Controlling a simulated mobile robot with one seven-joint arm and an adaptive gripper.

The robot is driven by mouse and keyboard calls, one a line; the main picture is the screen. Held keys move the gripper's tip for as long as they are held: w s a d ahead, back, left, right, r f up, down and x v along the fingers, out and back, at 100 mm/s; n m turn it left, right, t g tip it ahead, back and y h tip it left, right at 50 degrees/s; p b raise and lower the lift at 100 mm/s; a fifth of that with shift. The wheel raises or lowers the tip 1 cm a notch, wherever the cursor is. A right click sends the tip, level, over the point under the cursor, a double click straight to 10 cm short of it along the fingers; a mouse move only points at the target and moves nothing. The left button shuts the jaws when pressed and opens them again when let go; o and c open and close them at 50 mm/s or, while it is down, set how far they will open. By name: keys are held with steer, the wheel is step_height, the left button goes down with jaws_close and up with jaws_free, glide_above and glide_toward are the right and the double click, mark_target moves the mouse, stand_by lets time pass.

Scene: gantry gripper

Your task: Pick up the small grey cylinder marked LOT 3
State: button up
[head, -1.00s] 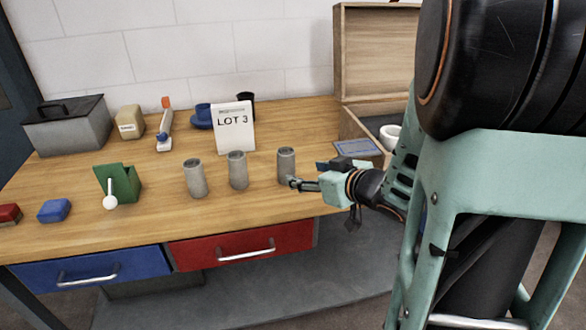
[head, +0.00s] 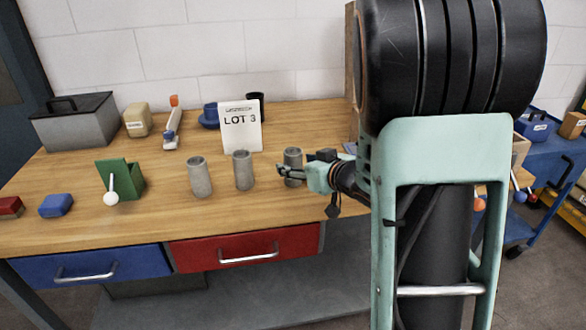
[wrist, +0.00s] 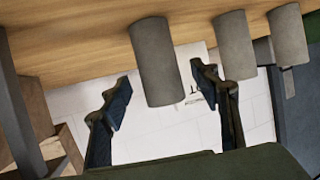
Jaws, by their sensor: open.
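Three small grey cylinders stand upright in a row on the wooden bench: left (head: 200,178), middle (head: 243,171) and right (head: 294,157). No marking is readable on any of them. A white card reading LOT 3 (head: 241,133) stands behind the middle one. My gripper (head: 283,172) is open at the right cylinder, its fingers covering that cylinder's lower part in the head view. In the wrist view, the nearest cylinder (wrist: 158,55) lies between the two spread fingers (wrist: 163,84), with a gap showing on each side. I cannot tell how deep it sits between them.
A green stand with a white-knobbed lever (head: 122,180) and a blue block (head: 56,205) are to the left. A blue cup (head: 210,115) and a dark cup (head: 255,103) stand behind the card. The bench front around the cylinders is clear.

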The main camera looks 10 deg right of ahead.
steer(key=shift+x, duration=1.45)
steer(key=shift+c, duration=0.2)
steer(key=shift+r, duration=0.15)
jaws_close()
